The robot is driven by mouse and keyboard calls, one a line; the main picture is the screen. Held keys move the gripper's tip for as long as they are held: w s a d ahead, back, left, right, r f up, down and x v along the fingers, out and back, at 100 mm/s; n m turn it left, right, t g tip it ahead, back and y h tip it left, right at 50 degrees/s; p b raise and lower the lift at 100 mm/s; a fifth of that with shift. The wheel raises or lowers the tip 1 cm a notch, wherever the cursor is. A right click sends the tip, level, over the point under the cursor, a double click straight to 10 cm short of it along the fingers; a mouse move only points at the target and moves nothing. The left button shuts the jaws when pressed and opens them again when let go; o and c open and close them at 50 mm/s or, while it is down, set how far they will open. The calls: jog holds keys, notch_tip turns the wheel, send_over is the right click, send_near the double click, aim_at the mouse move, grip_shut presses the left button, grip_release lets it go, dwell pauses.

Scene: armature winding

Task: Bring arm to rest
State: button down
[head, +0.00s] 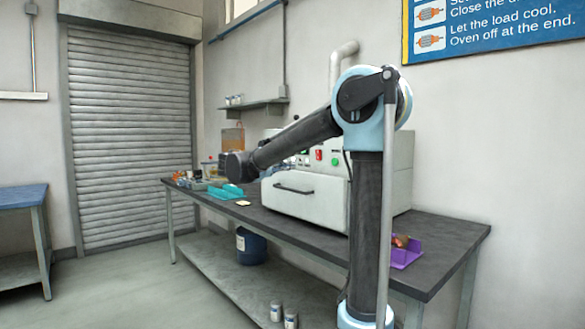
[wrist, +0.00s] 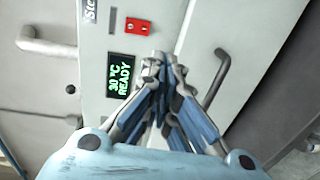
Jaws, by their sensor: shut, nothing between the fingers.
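My gripper (wrist: 160,62) is shut and empty in the wrist view, its blue-and-grey fingers together in front of the oven (wrist: 220,25). The oven front shows a green "30 °C READY" display (wrist: 119,75), a red switch (wrist: 138,26) and a dark handle (wrist: 217,80). In the head view my arm is raised in front of the white oven (head: 310,196), with its black link reaching left above the bench. Whether the fingertips touch the oven cannot be told.
The dark-topped bench (head: 440,245) carries a teal holder (head: 226,191) at left and a purple tray (head: 407,254) with a copper-coloured part at right. A blue drum (head: 251,246) and cans stand on the lower shelf. A blue-topped table (head: 22,197) stands far left. Open floor lies between.

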jog(key=shift+s+a, duration=0.25)
jog(key=shift+a, duration=0.05)
jog(key=s+d+f+m+g+y, duration=0.3)
jog(key=s+d+f+g+y, duration=0.3)
jog(key=s+d+f, duration=1.25)
jog(key=s+a+f+m+g+y, duration=0.1)
jog(key=s+a+f+m+y, duration=0.1)
jog(key=s+f, duration=0.7)
jog(key=s+a+f+m+g+y, duration=0.1)
jog(key=s+f+y, duration=0.4)
jog(key=s+f, duration=0.5)
jog(key=shift+s+a+m+y, duration=0.3)
jog(key=shift+a+m, duration=0.3)
jog(key=shift+a, duration=0.6)
